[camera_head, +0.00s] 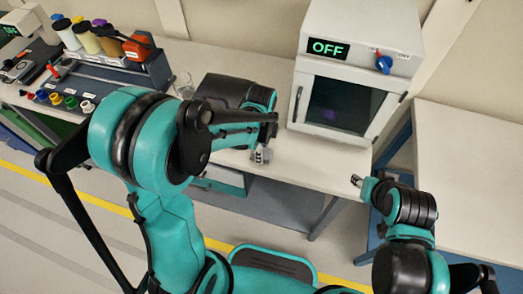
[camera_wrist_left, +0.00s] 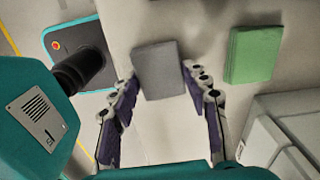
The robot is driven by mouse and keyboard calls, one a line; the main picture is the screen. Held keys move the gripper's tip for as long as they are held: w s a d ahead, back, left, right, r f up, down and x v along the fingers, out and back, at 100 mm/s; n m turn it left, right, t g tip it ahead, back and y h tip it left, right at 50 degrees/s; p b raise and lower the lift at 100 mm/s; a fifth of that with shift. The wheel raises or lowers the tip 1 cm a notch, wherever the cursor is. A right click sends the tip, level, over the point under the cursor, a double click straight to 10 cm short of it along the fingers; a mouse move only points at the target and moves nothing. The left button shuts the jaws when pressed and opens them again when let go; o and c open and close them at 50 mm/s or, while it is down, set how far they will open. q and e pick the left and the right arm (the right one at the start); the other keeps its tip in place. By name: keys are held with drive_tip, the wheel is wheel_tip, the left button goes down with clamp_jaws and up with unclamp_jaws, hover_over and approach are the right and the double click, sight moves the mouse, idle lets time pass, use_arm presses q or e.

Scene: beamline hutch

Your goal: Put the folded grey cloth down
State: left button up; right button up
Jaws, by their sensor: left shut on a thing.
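The folded grey cloth (camera_wrist_left: 158,68) is a flat grey square in the left wrist view. It sits between the fingertips of my left gripper (camera_wrist_left: 162,82), which is shut on it. Whether the cloth touches the surface below cannot be told. In the head view my left gripper (camera_head: 262,154) is over the front part of the bench, left of the oven, and the cloth is hidden there. My right gripper (camera_head: 357,181) is near the bench's front right corner; its finger opening is too small to tell.
A folded green cloth (camera_wrist_left: 254,55) lies right of the grey one. The white oven (camera_head: 355,80) reads OFF, its door closed. A glass (camera_head: 183,84) and a rack of bottles (camera_head: 105,55) stand on the bench (camera_head: 270,72) at left. The right-hand table (camera_head: 475,170) is bare.

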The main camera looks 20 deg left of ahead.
use_arm(q)
drive_tip(key=shift+f, duration=0.2)
drive_tip(key=o, duration=1)
